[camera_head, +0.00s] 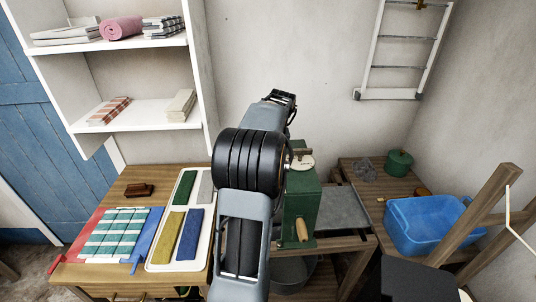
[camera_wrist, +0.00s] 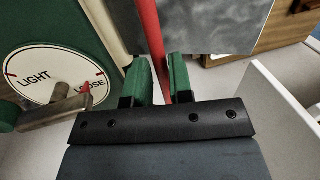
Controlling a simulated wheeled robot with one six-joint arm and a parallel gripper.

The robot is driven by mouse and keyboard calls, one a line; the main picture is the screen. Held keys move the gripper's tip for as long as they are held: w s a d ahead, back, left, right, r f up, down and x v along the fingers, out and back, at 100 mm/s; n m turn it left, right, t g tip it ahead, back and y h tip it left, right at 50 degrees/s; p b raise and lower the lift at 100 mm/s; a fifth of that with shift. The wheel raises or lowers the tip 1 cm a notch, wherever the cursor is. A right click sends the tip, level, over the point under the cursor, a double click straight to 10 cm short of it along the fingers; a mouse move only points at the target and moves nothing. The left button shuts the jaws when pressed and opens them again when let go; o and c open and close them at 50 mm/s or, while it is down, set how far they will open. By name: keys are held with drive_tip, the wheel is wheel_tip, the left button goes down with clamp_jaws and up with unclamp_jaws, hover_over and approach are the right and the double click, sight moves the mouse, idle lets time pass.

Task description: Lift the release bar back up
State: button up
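The red release bar (camera_wrist: 152,38) shows in the wrist view as a slanted rod running down between my gripper's fingers. My gripper (camera_wrist: 160,70) has two green-padded fingers close together, one on each side of the bar, with little gap to it; it looks shut on the bar. The bar's ends are hidden. A round white dial (camera_wrist: 55,82) marked LIGHT, its other word partly covered, is at the left, with a lever across it. In the head view, the green machine (camera_head: 302,205) with a wooden handle (camera_head: 302,230) stands behind my arm, which hides much of it; the bar is not visible there.
A grey slab (camera_head: 343,207) lies right of the machine. A blue tub (camera_head: 425,222) and green pot (camera_head: 399,162) stand further right. Folded cloths and a white tray (camera_head: 161,258) lie on the left table. Shelves (camera_head: 140,113) hang at upper left, a rack (camera_head: 400,48) at upper right.

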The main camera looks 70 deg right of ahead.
drive_tip(key=o, duration=0.3)
drive_tip(key=shift+o, duration=0.2)
drive_tip(key=p+v, duration=0.1)
drive_tip(key=v, duration=1.2)
drive_tip(key=shift+r, duration=0.4)
drive_tip(key=shift+s+d, duration=0.1)
wheel_tip(320, 180, down, 4)
drive_tip(key=d+m, duration=0.1)
drive_tip(key=w+a+f+n+h, duration=0.1)
drive_tip(key=w+a+f+n, duration=0.15)
drive_tip(key=w+a, duration=0.6)
drive_tip(key=w+a+f+n+h, duration=0.1)
drive_tip(key=w+a+f, duration=0.4)
drive_tip(key=a, duration=0.6)
drive_tip(key=w+a+f+n+t+y, duration=0.1)
drive_tip(key=a+n, duration=0.9)
drive_tip(key=a, duration=1.8)
drive_tip(key=shift+a+f+t, duration=0.25)
drive_tip(key=shift+a+t, duration=0.15)
drive_tip(key=shift+t, duration=0.2)
